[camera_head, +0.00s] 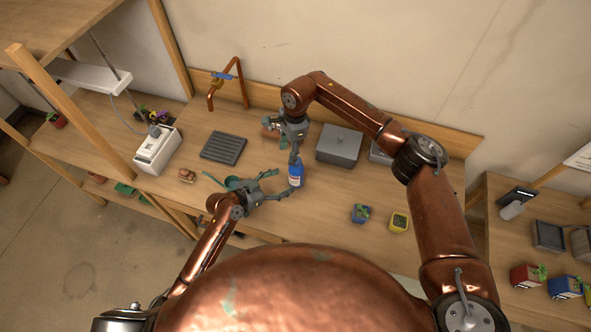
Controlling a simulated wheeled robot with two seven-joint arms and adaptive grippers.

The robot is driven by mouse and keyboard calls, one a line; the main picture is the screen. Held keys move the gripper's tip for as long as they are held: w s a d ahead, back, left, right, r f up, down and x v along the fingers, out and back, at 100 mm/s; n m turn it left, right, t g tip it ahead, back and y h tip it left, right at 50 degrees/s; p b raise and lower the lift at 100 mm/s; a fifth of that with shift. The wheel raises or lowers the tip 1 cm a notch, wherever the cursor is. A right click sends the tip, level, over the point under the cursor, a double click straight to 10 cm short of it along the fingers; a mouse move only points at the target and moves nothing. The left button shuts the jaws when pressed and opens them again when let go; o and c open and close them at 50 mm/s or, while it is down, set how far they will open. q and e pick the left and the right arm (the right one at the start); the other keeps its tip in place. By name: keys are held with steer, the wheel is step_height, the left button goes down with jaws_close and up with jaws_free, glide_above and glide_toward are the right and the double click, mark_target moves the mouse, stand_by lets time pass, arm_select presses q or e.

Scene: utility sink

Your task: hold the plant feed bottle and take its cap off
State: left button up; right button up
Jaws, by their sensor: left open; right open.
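The plant feed bottle (295,176) is blue with a pale label and stands upright on the wooden bench, near its middle. My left gripper (280,186) comes from the left, low over the bench, with its fingers spread open towards the bottle's side. I cannot tell whether a finger touches it. My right gripper (291,150) hangs from above, open, with its fingers pointing down at the bottle's top. The cap is small and mostly hidden by those fingertips.
A grey lidded box (339,146) stands right of the bottle. A dark ribbed tray (223,148) lies to the left, below a copper tap (226,82). A white device (157,150) is further left.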

mark_target(296, 173)
arm_select(q)
steer(key=shift+w+d+r, duration=0.2)
steer(key=shift+w, duration=0.25)
arm_select(e)
steer(key=d, duration=0.1)
steer(key=w+d+r+h, duration=0.1)
steer(key=d, duration=0.1)
steer(key=shift+w+r, duration=0.15)
steer(key=shift+w, duration=0.1)
arm_select(q)
steer(key=shift+x, duration=3.7)
arm_select(e)
steer(key=shift+a, duration=0.15)
arm_select(q)
steer(key=shift+r, duration=0.1)
steer(key=shift+c, duration=0.4)
